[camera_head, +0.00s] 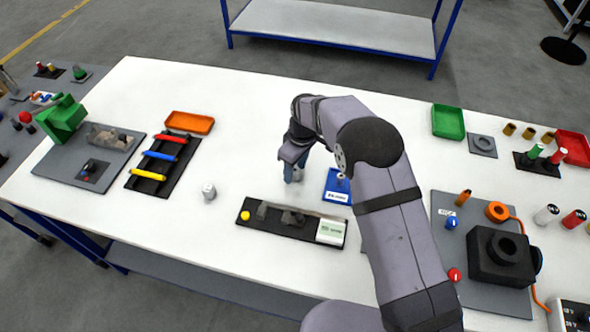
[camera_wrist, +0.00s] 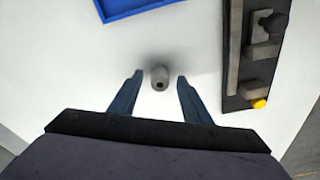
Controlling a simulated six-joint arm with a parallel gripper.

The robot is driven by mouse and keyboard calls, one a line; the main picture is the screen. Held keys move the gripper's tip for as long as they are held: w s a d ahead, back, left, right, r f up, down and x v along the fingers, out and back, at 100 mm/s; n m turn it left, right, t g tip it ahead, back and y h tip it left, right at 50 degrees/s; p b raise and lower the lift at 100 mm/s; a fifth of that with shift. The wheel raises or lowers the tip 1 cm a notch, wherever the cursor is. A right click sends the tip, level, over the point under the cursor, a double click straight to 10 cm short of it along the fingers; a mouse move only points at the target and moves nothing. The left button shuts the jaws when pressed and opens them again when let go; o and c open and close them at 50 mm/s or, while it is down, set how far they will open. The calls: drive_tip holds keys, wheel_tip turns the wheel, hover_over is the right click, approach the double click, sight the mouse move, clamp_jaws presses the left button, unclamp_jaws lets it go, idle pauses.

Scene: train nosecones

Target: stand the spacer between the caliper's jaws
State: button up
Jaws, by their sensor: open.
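The spacer (camera_wrist: 159,76), a small grey cylinder with a dark hole in its end, is on the white table in the wrist view. My gripper (camera_wrist: 159,78) is open, with one finger on each side of the spacer and gaps between. I cannot tell how far above it the tips are. In the head view my gripper (camera_head: 293,174) points down and mostly hides the spacer. The caliper (camera_head: 290,217) lies on a dark base with a yellow knob at its left end and a pale display at its right. It also shows in the wrist view (camera_wrist: 250,72), right of my gripper.
A blue tray (camera_head: 337,187) is close to the right of my gripper. A pale small cylinder (camera_head: 209,190) stands to the left. A rack with coloured bars (camera_head: 161,165) and an orange tray (camera_head: 190,122) lie farther left. The table behind my gripper is clear.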

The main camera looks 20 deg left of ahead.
sight(295, 170)
drive_tip(key=shift+f, duration=0.45)
clamp_jaws()
wheel_tip(295, 170, up, 10)
drive_tip(key=b, duration=0.3)
drive_tip(key=s+d+f+m, duration=0.1)
drive_tip(key=d+m, duration=0.2)
drive_tip(key=d, duration=0.7)
drive_tip(key=s+d+f+m, duration=0.1)
drive_tip(key=d+m, duration=0.3)
drive_tip(key=d, duration=0.6)
drive_tip(key=s+d+f+m, duration=0.1)
drive_tip(key=d+f+m, duration=0.2)
drive_tip(key=d, duration=0.7)
drive_tip(key=shift+s+d+t+h, duration=0.1)
drive_tip(key=shift+s+t+h, duration=0.3)
drive_tip(key=s+d+m, duration=0.1)
drive_tip(key=s+d, duration=0.1)
drive_tip(key=s+d+f+m, duration=0.1)
drive_tip(key=s+d, duration=0.1)
drive_tip(key=s+d+m, duration=0.1)
drive_tip(key=s+d, duration=0.1)
drive_tip(key=shift+d+f+m, duration=0.25)
drive_tip(key=shift+d+m, duration=0.05)
drive_tip(key=shift+d, duration=0.05)
